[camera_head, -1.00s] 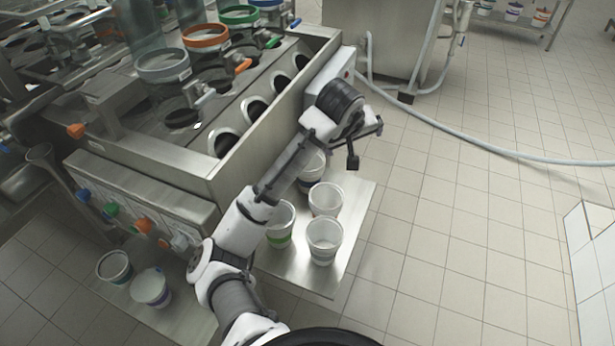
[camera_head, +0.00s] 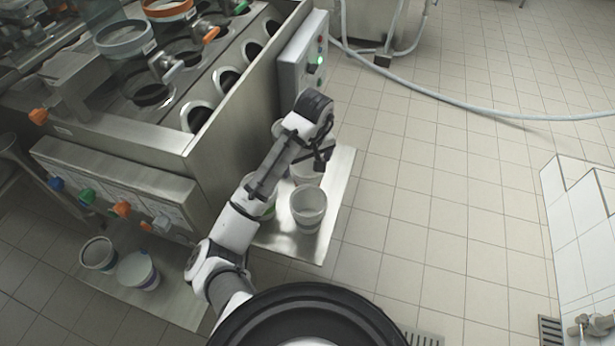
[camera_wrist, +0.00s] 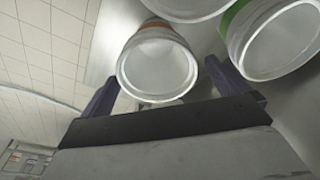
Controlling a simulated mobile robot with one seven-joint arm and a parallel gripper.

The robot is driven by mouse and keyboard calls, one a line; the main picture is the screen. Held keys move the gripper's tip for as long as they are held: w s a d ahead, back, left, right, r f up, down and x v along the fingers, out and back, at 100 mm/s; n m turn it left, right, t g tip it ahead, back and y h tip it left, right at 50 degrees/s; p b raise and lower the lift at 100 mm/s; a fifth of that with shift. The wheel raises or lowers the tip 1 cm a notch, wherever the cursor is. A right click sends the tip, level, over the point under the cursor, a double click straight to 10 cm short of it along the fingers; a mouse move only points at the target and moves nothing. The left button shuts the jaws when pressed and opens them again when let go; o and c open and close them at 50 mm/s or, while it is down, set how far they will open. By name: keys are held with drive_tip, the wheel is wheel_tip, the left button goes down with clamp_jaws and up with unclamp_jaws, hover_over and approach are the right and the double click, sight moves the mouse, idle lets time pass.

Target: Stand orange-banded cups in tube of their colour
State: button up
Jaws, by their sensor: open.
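My gripper (camera_head: 321,158) is open, low over the cups on the metal shelf at the machine's side. In the wrist view an orange-banded cup (camera_wrist: 158,68) shows its open rim between my two fingers (camera_wrist: 162,74); neither finger visibly grips it. How deep it sits between them I cannot tell. In the head view a cup (camera_head: 306,174) is partly hidden under the gripper; its band does not show. The orange-collared clear tube (camera_head: 168,9) stands on the machine, cut by the top edge.
A green-banded cup (camera_wrist: 272,42) and another cup (camera_wrist: 190,8) stand close by in the wrist view. A cup (camera_head: 308,208) stands at the shelf's front. Two cups (camera_head: 97,253) (camera_head: 138,270) stand on the lower left shelf. A blue-collared tube (camera_head: 123,37) stands before the orange one.

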drive_tip(key=shift+w+f+p, duration=0.2)
drive_tip(key=shift+f+p, duration=0.05)
drive_tip(key=shift+f, duration=0.95)
drive_tip(key=shift+w+f+p, duration=0.15)
drive_tip(key=shift+f+p, duration=0.05)
drive_tip(key=shift+f, duration=0.95)
drive_tip(key=c, duration=0.9)
drive_tip(key=shift+r, duration=0.1)
